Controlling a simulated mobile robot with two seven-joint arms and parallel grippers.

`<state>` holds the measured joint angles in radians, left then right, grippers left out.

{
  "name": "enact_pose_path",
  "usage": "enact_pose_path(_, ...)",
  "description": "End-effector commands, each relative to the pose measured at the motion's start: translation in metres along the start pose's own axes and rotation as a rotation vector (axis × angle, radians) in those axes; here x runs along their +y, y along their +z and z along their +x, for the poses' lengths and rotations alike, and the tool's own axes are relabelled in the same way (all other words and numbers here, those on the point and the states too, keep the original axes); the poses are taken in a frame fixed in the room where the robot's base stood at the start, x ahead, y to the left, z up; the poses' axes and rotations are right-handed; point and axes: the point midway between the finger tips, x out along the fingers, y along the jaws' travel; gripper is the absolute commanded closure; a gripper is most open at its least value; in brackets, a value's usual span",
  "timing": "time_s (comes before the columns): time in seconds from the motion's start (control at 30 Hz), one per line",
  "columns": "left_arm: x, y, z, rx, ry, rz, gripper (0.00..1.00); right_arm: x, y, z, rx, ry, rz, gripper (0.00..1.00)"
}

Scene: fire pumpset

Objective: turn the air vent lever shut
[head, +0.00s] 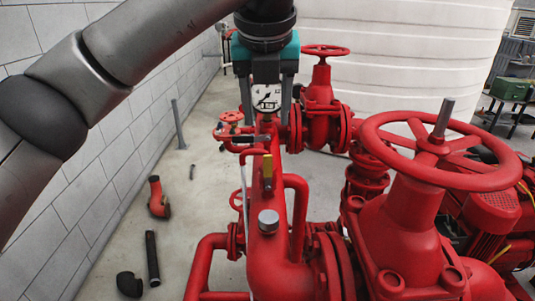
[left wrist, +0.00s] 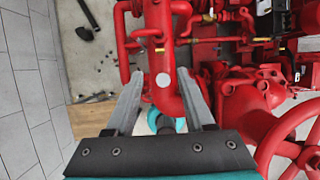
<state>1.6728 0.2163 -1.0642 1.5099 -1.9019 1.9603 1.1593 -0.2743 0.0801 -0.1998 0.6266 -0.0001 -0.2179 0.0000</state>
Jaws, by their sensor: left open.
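A small yellow lever (head: 267,171), which looks like the air vent lever, stands upright on the red pipe (head: 267,255) in the middle of the head view. My left gripper (head: 266,112) is open, with its two grey fingers pointing down on either side of a round gauge (head: 267,97). In the head view the gripper appears above the yellow lever and apart from it. In the left wrist view the open fingers (left wrist: 160,76) straddle a red pipe with a pale round disc. My right gripper is not in view.
A large red handwheel (head: 440,150) on a valve stands at the right. A smaller handwheel valve (head: 322,95) is behind the gripper. Loose pipe pieces (head: 152,258) lie on the floor at the left, near the block wall (head: 40,230). Floor left of the pipes is mostly clear.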

Motion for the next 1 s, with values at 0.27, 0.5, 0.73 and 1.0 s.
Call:
enact_pose_path(0.27, 0.001, -0.001, 0.038, 0.005, 0.004, -0.003, 0.46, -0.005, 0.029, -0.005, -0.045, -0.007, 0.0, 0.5)
enact_pose_path(0.5, 0.001, -0.001, 0.09, 0.006, 0.002, -0.002, 0.46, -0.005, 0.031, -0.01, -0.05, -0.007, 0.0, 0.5)
enact_pose_path(0.73, 0.0, -0.001, 0.131, 0.003, 0.002, -0.001, 0.46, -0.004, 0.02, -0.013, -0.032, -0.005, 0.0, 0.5)
enact_pose_path(1.0, 0.0, 0.0, 0.151, 0.001, 0.001, 0.0, 0.46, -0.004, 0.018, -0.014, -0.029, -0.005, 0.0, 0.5)
